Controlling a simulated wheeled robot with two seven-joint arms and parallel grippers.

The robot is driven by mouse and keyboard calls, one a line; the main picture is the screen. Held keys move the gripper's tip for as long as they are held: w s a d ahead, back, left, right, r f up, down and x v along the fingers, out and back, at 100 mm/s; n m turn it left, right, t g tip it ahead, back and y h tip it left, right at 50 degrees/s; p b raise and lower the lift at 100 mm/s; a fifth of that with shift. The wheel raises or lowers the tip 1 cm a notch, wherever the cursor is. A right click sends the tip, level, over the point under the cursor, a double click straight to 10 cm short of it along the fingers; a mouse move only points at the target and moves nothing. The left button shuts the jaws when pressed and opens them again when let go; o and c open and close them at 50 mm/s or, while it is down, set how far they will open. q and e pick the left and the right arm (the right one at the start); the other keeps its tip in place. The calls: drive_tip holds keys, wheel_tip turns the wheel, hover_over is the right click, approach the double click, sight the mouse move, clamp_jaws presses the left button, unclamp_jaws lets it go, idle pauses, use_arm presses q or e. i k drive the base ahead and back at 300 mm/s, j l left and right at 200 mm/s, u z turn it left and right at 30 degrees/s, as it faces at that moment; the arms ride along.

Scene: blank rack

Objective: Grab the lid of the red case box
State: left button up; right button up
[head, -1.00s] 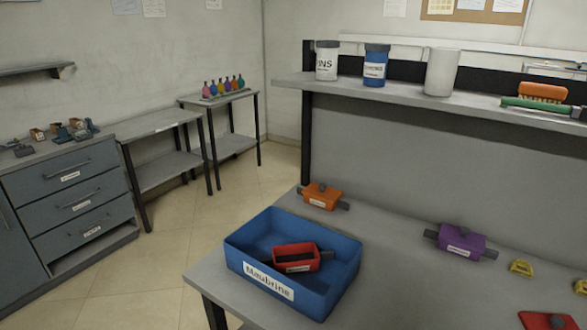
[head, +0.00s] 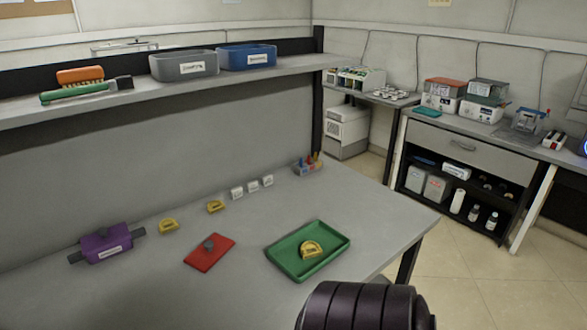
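The red lid (head: 205,256) lies flat on the grey table in the head view, left of the green tray, with a grey knob on its top. The red case box is out of view now. Neither gripper is in view. Only a dark ribbed part of my own arm shows at the bottom edge, right of the middle.
A green tray (head: 283,268) holding a yellow piece (head: 311,249) sits right of the lid. A purple box (head: 106,243) stands to the left. Yellow pieces (head: 169,225) and small white blocks (head: 252,186) lie behind. A shelf (head: 125,98) runs above the table's back.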

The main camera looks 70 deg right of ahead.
sight(215, 247)
drive_tip(key=z, duration=1.6)
drive_tip(key=k+l+u, duration=0.3)
drive_tip(key=i+l, duration=0.05)
